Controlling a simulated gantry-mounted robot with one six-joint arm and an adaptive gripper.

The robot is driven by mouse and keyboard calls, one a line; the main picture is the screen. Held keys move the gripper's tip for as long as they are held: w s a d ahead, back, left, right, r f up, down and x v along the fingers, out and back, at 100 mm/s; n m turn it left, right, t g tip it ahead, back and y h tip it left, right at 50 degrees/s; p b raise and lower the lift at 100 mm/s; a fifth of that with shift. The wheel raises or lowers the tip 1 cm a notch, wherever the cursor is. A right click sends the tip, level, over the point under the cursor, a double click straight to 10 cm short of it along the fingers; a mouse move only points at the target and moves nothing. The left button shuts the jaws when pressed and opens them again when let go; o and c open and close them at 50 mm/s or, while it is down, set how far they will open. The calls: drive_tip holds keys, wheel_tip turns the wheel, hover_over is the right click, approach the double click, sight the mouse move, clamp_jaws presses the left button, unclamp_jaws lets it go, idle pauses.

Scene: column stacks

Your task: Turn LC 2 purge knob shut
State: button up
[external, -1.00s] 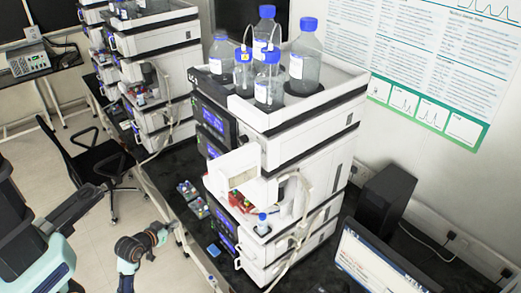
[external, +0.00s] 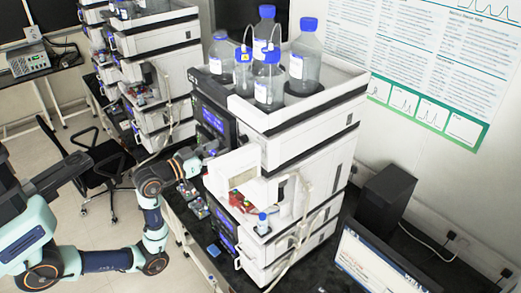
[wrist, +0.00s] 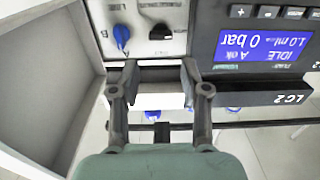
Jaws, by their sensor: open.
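The LC2 unit shows in the wrist view with its dark display panel (wrist: 262,60), which reads IDLE and 0 bar. A blue knob (wrist: 122,36) sits on the pale face beside this panel, at the upper left of my gripper (wrist: 159,68). It is apart from the fingers. My gripper is open, with nothing seen held between its fingers. In the external view my gripper (external: 205,149) is at the front of the near column stack (external: 310,135), beside its open white door (external: 232,170). The knob cannot be made out there.
The open door's inner side (wrist: 45,70) fills the left of the wrist view, close to my gripper. Several blue-capped bottles (external: 303,65) stand on top of the stack. Small vial racks (external: 187,190) sit on the black bench. A black chair (external: 100,165) stands behind my arm.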

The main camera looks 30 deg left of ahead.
sight(240, 140)
drive_tip(key=p+x, duration=0.1)
drive_tip(key=x, duration=0.6)
drive_tip(key=shift+w+d+f, duration=0.1)
drive_tip(key=shift+w+f, duration=0.05)
drive_tip(key=shift+w, duration=0.2)
clamp_jaws()
